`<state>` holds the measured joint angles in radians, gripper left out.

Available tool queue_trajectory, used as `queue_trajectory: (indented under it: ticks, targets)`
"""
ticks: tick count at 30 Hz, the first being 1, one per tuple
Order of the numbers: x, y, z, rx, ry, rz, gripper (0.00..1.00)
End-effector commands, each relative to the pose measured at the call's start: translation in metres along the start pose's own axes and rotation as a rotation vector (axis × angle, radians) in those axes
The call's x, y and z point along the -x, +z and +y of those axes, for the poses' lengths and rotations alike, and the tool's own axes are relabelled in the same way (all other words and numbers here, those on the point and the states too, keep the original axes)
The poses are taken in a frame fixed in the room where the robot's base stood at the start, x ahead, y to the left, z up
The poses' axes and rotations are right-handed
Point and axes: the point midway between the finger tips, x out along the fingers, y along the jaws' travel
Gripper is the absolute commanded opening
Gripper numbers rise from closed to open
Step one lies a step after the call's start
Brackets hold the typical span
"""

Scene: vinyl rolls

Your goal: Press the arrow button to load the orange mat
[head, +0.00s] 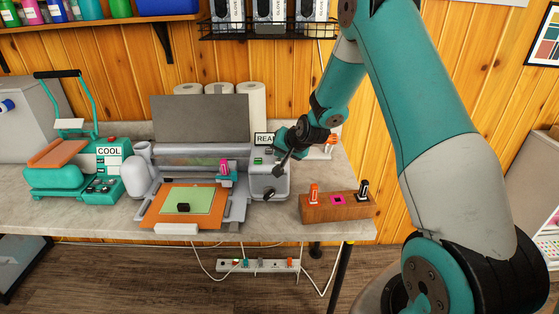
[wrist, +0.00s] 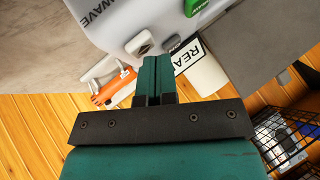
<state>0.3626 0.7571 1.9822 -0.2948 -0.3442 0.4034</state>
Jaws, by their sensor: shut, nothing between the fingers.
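The cutting machine (head: 200,157) stands on the counter with its grey lid raised. The orange mat (head: 152,212) lies flat at its front, bearing a light green sheet (head: 200,199) with a small black block on it. My gripper (head: 281,160) is at the machine's right end, close to the control panel. In the wrist view my gripper's teal fingers (wrist: 154,66) are shut and empty. Just beyond the tips are a pale grey button (wrist: 139,44), a darker button (wrist: 172,43) and a green button (wrist: 196,5). No arrow mark is readable, and contact cannot be told.
A sign reading "REA" (head: 264,139) stands behind the panel, partly hidden by my gripper. A wooden tool block (head: 337,207) stands at the right on the counter. A teal heat press (head: 62,170) marked "COOL" is at the left. White rolls (head: 252,100) stand behind the machine.

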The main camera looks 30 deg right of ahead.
Motion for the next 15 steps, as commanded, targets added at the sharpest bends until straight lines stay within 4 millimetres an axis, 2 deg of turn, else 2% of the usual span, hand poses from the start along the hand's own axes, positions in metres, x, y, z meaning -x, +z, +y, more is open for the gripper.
queue_trajectory:
  ticks: [15]
  targets:
    - [-0.0036,0.0026,0.0027,0.000,0.000,0.000,0.00]
